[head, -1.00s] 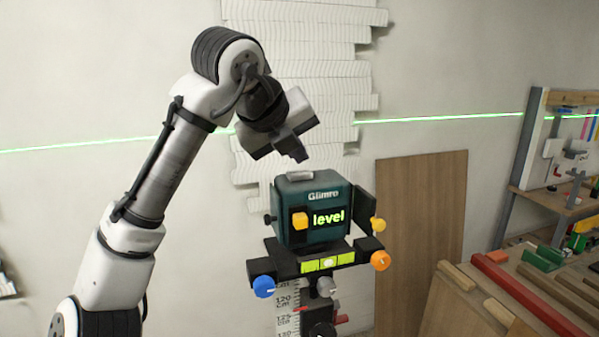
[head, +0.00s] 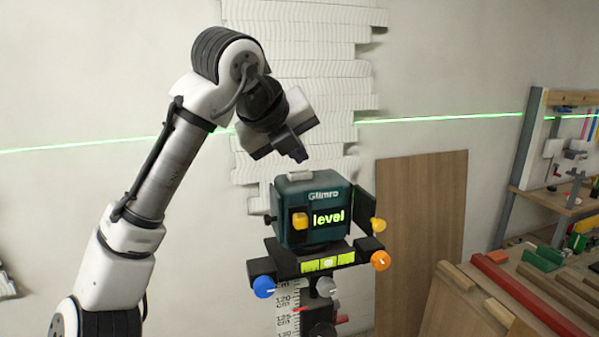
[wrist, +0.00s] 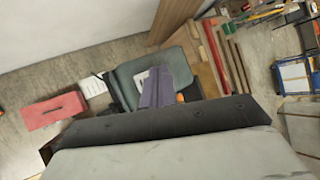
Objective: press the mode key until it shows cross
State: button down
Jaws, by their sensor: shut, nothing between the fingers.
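The dark green laser device (head: 313,214) stands on a black mount, and its screen (head: 328,217) reads "level" in green letters. A pale grey key (head: 299,175) sits on its top face. A yellow knob (head: 299,221) is on its front, left of the screen. My gripper (head: 301,157) is shut and empty, just above the device's top, apart from the key in the head view. In the wrist view my gripper's fingers (wrist: 156,88) point down over the device's green top (wrist: 183,50), with a pale patch beside them partly hidden.
Below the device are a blue knob (head: 264,286), an orange knob (head: 381,260) and a yellow-green bubble vial (head: 328,261). A wooden board (head: 420,235) leans on the wall at right. A bench with strips, including a red bar (head: 510,283), stands right. A green laser line crosses the wall.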

aim_at(297, 174)
jog(key=shift+f, duration=0.2)
jog(key=shift+f, duration=0.25)
jog(key=shift+f+b, duration=0.3)
jog(key=shift+f, duration=0.15)
dwell(0.8)
jog(key=shift+r, duration=0.15)
jog(key=shift+r+p, duration=0.75)
jog(key=shift+p, duration=0.2)
notch_tip(297, 174, up, 3)
jog(key=p, duration=0.3)
jog(key=shift+r+p, duration=0.45)
jog(key=shift+r, duration=0.6)
